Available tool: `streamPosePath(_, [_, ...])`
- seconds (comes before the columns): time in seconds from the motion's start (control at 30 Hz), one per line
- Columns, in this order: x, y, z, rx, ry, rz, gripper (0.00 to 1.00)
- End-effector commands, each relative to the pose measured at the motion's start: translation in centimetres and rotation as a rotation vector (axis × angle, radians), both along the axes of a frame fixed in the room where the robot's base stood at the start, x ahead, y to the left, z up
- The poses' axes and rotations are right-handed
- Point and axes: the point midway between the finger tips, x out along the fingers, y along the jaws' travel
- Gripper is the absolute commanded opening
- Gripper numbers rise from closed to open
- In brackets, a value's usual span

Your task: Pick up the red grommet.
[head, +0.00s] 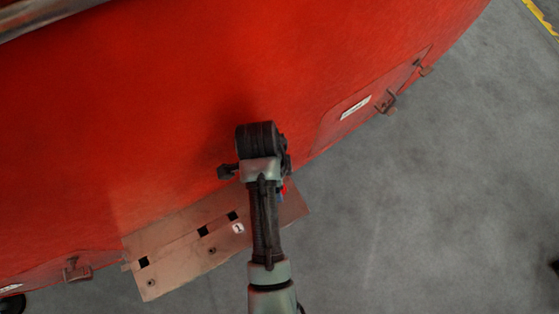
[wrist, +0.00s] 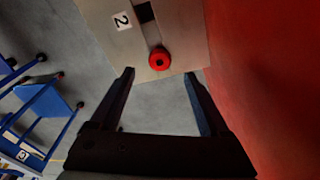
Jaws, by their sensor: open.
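The red grommet (wrist: 159,59) is a small round ring with a dark centre. In the wrist view it sits on the metal plate (wrist: 100,20), near the plate's edge and below a square hole. My gripper (wrist: 160,80) is open and empty, its two dark fingers apart. The grommet shows beyond the fingertips, between their lines, with a gap in depth that I cannot judge. In the head view my arm hides most of the grommet's area; a small red spot (head: 284,189) shows beside the arm, perhaps the grommet.
A large red curved nosecone (head: 120,100) fills the head view's upper left and stands close on the right in the wrist view (wrist: 265,80). The plate (head: 170,240) has several square holes. Blue trestle-like frames (wrist: 45,105) stand on the grey floor at the wrist view's left.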

Motion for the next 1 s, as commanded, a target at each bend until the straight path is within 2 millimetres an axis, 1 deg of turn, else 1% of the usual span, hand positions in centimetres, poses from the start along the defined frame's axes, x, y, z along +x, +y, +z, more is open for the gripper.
streamPosePath(0.07, [-0.1, -0.1, -0.6, 0.0, 0.004, 0.0, 0.8])
streamPosePath(0.3, [-0.2, -0.3, -3.9, 0.001, 0.004, -0.001, 0.8])
streamPosePath(0.4, [-0.1, -0.4, -4.7, 0.001, 0.002, -0.001, 0.8])
streamPosePath(0.67, [-0.1, -0.4, -5.0, 0.0, 0.0, -0.001, 0.8])
streamPosePath(0.7, [-0.1, -0.4, -5.0, 0.0, 0.0, -0.001, 0.76])
streamPosePath(0.77, [-0.1, -0.4, -5.0, 0.0, 0.0, -0.001, 0.65])
streamPosePath(0.8, [-0.1, -0.4, -5.0, 0.0, 0.0, -0.001, 0.58])
streamPosePath(0.87, [-0.1, -0.4, -5.0, 0.0, 0.0, -0.001, 0.47])
streamPosePath(1.0, [-0.1, -0.4, -5.0, 0.0, 0.0, -0.001, 0.22])
